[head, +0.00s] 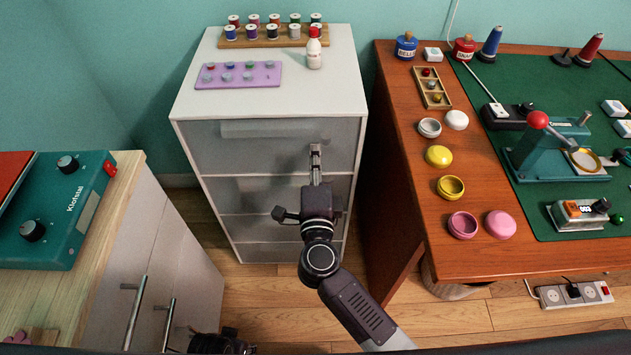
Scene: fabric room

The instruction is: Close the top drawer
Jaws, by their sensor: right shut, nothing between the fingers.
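The drawer cabinet (285,95) stands in the middle of the head view, with a white top and grey drawer fronts. Its top drawer (240,152) is the uppermost grey front, with a paler strip along its upper part. No open gap or drawer interior shows, and I cannot tell whether it is fully flush. My right gripper (316,152) is shut and empty, its fingertips at the right half of the top drawer's front. It looks close to or touching the front. My right wrist and arm hide part of the lower drawers. My left gripper's fingers do not show.
A spool rack (272,41), a purple tray (238,75) and a red-capped bottle (314,52) stand on the cabinet. A wooden desk (400,150) with several items is close on the right. A counter (95,265) with a teal device (55,205) is on the left.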

